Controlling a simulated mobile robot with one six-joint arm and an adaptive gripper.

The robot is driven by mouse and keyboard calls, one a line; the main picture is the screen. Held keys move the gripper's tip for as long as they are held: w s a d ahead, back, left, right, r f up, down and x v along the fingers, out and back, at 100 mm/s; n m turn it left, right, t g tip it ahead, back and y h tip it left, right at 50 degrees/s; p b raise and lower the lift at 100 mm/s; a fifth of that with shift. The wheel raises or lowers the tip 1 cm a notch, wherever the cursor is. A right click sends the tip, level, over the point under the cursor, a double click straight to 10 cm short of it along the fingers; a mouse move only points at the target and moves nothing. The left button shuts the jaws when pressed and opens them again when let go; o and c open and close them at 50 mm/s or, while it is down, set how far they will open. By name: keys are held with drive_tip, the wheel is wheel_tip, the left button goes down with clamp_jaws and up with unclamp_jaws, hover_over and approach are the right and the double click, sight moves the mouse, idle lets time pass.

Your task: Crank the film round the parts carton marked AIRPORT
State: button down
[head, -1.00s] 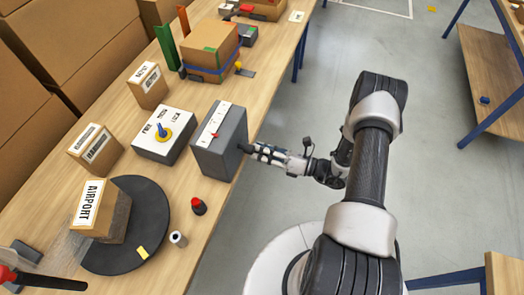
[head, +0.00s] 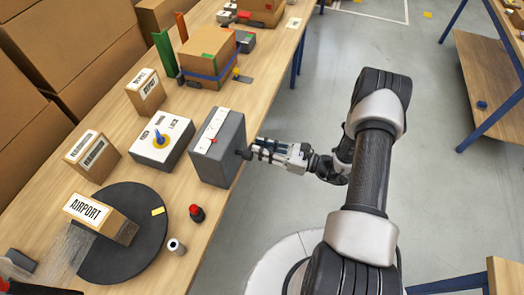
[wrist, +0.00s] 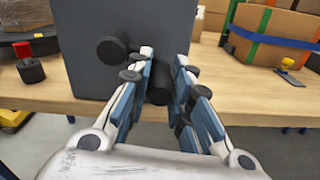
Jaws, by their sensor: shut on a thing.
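The parts carton marked AIRPORT (head: 92,211) sits on the black turntable (head: 145,245) at the lower left. A sheer film (head: 58,252) stretches from the carton toward the left edge. My gripper (head: 252,154) is at the right side of the grey crank box (head: 222,165). In the wrist view my gripper (wrist: 164,68) is shut on the black crank handle (wrist: 158,92), in front of the box face. The black crank hub (wrist: 112,49) shows up and left of the handle. The far side of the carton is hidden.
A white box with a blue lever (head: 158,137) and two small cartons (head: 92,157) (head: 146,92) stand behind. A red-topped black piece (head: 197,213) and a small roll (head: 177,247) stand beside the turntable. A blue-strapped carton (head: 208,60) is farther back. The floor right of the table is open.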

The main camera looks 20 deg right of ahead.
drive_tip(key=shift+w+r+n, duration=0.1)
drive_tip(key=shift+r+n, duration=0.2)
drive_tip(key=shift+n, duration=0.2)
drive_tip(key=c, duration=1.7)
unclamp_jaws()
drive_tip(key=shift+d, duration=0.1)
drive_tip(key=v, duration=1.2)
